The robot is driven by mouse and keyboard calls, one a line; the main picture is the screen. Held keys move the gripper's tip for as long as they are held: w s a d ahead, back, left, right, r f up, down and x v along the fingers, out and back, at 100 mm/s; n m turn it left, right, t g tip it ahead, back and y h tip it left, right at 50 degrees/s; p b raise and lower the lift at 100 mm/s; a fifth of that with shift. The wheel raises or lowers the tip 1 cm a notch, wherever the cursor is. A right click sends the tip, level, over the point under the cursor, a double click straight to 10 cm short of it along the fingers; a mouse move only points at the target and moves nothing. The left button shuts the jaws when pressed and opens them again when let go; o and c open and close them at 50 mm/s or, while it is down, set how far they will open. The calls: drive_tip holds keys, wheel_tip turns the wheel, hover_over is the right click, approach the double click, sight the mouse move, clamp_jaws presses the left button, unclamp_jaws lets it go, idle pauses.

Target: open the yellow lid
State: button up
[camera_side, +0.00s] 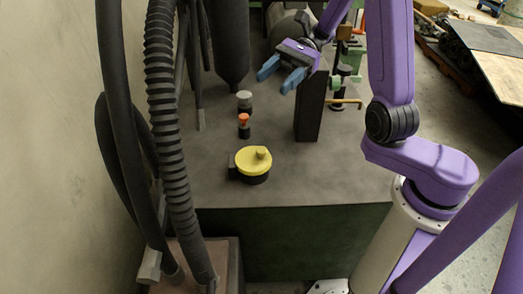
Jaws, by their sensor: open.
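The yellow lid (249,161) is round, with a small raised knob on top toward its right side. It sits on a short dark round container (256,180) on the dark tabletop, near the front edge, and looks closed. A small dark block is at the container's left side. My gripper (279,82) has blue fingers that are spread apart with nothing between them. It is well above the tabletop, further back than the lid and slightly to its right in the picture.
An orange-topped knob (243,120) and a grey-topped knob (244,99) stand behind the lid. A tall dark post (310,108) stands right of them. Thick ribbed hoses (165,120) hang at the left. The tabletop (325,175) right of the lid is clear.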

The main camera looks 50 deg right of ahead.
drive_tip(key=w+d+m+t+y, duration=0.1)
drive_tip(key=w+d+m+t, duration=0.1)
drive_tip(key=d+m+t, duration=0.55)
approach(261, 149)
drive_tip(key=a, duration=0.2)
drive_tip(key=shift+w+a+f+n, duration=0.35)
drive_tip(key=shift+f+n, duration=0.1)
drive_tip(key=shift+f, duration=0.1)
drive_tip(key=shift+x, duration=3.55)
drive_tip(key=shift+w+r, duration=0.1)
drive_tip(key=shift+r, duration=0.15)
clamp_jaws()
